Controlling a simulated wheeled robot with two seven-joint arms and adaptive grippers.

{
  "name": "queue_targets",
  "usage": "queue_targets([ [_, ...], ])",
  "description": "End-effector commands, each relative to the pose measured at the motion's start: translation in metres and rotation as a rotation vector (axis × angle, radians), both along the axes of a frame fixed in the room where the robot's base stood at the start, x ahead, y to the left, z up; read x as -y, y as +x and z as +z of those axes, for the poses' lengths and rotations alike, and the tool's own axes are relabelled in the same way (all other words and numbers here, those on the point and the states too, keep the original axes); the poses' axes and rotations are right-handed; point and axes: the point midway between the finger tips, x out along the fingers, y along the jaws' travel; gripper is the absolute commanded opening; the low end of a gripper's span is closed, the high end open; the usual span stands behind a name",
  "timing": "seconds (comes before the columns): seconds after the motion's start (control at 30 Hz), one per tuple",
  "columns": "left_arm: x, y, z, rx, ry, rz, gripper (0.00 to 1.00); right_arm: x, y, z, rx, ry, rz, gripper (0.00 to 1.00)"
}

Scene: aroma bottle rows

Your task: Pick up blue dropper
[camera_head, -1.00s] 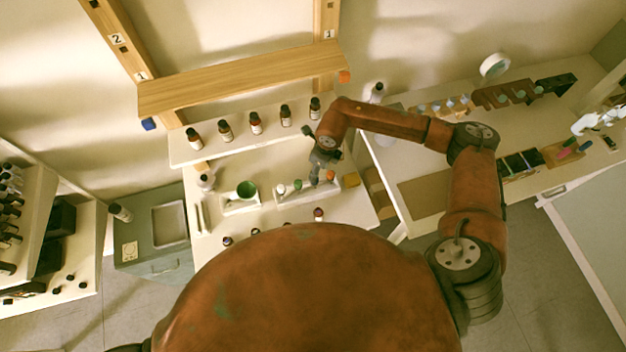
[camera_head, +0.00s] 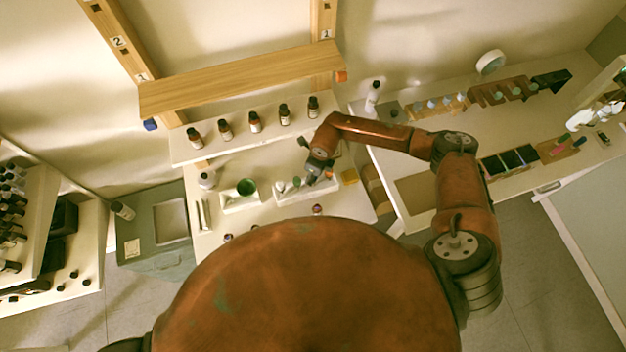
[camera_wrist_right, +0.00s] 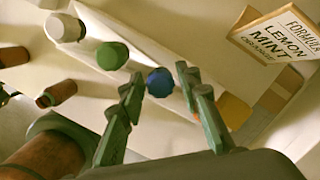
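The blue dropper (camera_wrist_right: 159,82) shows in the right wrist view as a round blue cap standing in a white rack. My right gripper (camera_wrist_right: 159,76) is open, with one finger on each side of the blue cap; light gaps show between cap and fingertips. In the head view my right gripper (camera_head: 308,176) hangs over the right part of the white rack (camera_head: 290,197) and hides the blue dropper. A green cap (camera_wrist_right: 112,55) and a white cap (camera_wrist_right: 65,27) stand in line beside the blue one. My left gripper is not in view.
A white holder with a green cup (camera_head: 246,187) stands left of the rack. Brown bottles (camera_head: 255,122) line the shelf behind. A "Lemon Mint" card (camera_wrist_right: 283,38) is near the gripper in the wrist view.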

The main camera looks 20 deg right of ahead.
Motion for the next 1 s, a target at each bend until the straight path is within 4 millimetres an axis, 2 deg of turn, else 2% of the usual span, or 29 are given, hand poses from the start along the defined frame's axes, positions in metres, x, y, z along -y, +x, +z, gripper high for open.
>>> queue_targets([
  [0.2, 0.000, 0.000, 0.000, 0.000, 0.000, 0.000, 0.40, 0.000, 0.000, 0.000, 0.000, 0.000, 0.000, 0.15],
  [0.57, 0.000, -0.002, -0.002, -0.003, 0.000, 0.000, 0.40, 0.000, 0.001, 0.005, 0.002, 0.001, 0.000, 0.15],
  [0.67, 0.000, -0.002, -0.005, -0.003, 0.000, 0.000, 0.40, 0.000, 0.002, 0.018, 0.005, 0.001, 0.001, 0.15],
  [1.0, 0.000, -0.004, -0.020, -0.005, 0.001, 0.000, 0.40, 0.000, 0.001, 0.081, 0.002, -0.001, 0.001, 0.15],
])
